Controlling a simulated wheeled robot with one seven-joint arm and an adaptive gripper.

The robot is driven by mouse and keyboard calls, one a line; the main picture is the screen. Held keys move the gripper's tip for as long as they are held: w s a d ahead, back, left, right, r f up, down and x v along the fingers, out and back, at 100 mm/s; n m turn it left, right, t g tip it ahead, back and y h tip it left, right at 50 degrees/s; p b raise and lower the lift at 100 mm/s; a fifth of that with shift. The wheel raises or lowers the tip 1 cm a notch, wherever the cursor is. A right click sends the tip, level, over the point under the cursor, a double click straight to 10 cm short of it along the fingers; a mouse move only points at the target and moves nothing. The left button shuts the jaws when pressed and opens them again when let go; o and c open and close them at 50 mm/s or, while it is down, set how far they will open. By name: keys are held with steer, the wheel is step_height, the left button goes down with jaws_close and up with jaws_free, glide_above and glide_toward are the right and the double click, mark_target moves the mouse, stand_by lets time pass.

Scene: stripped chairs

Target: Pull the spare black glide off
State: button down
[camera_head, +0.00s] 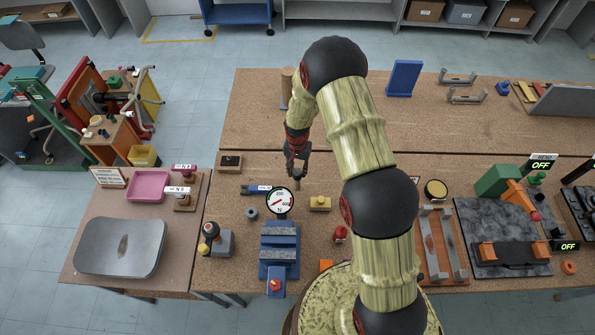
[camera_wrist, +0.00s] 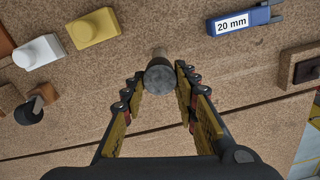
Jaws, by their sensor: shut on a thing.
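My gripper (camera_head: 297,172) hangs over the far part of the near bench, pointing down. In the wrist view my gripper (camera_wrist: 160,78) is shut on a dark grey round piece (camera_wrist: 160,77), seen end-on between the fingertips. A lighter grey stem shows beyond it; I cannot tell whether it touches the bench. In the head view this grey piece (camera_head: 297,185) shows just below the fingers. A black cylinder (camera_wrist: 29,110) with a pale peg lies at the left of the wrist view. I cannot tell for sure which of these is the spare black glide.
A yellow block (camera_head: 320,203), a dial gauge (camera_head: 280,202) and a blue vise (camera_head: 279,245) stand nearer on the bench. The blue 20 mm tool (camera_wrist: 240,20) and a dark-topped wooden block (camera_head: 230,162) lie left in the head view. A white block (camera_wrist: 38,52) is beside the yellow one.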

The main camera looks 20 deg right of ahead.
mark_target(298, 170)
steer(key=shift+r+p, duration=0.5)
steer(key=shift+r, duration=1.1)
steer(key=c, duration=1.9)
jaws_free()
jaws_close()
steer(key=shift+f, duration=0.1)
